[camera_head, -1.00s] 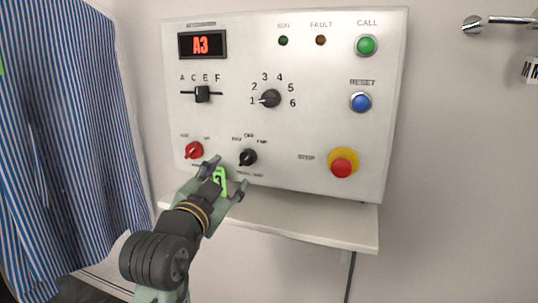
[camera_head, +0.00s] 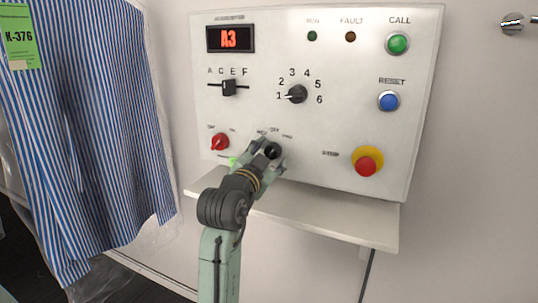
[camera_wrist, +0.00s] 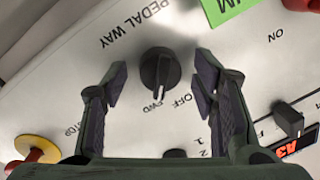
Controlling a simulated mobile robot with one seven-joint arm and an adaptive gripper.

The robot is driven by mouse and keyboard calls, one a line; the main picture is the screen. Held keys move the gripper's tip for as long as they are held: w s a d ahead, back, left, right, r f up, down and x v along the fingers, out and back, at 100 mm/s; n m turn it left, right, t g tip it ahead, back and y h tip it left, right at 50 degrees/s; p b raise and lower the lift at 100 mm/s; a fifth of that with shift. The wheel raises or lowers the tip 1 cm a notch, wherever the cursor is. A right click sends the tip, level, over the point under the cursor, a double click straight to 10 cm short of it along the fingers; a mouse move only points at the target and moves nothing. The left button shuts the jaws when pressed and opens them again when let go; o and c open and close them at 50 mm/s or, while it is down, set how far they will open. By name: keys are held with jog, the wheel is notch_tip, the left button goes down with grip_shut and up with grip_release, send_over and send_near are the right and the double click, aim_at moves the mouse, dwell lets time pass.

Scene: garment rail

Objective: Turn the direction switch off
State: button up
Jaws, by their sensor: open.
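The direction switch is a black rotary knob (camera_head: 273,150) low on the white control panel (camera_head: 345,55). My gripper (camera_head: 266,158) is at it, with its fingers partly covering it and its labels in the head view. In the wrist view, which is turned over, the knob (camera_wrist: 160,68) lies between the two spread fingers of my gripper (camera_wrist: 160,78), with a gap visible on each side. The knob's white mark points down in that picture, closer to the FWD label than to OFF. I cannot tell how far the fingertips reach along the knob.
A red knob (camera_head: 220,142) is left of the switch. The numbered selector (camera_head: 296,94) and slider (camera_head: 229,87) are above. The red stop button (camera_head: 366,166) is at right. A shelf (camera_head: 330,226) is below the panel. A striped shirt (camera_head: 95,130) hangs at left.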

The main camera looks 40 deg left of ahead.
jog(key=shift+c, duration=0.5)
jog(key=c, duration=1.1)
jog(key=shift+o, duration=0.2)
jog(key=shift+r+n, duration=0.1)
jog(key=shift+n, duration=0.2)
jog(key=n+p, duration=0.2)
jog(key=shift+n, duration=0.3)
jog(key=shift+n+p, duration=1.4)
jog(key=shift+n, duration=0.7)
jog(key=shift+h, duration=0.4)
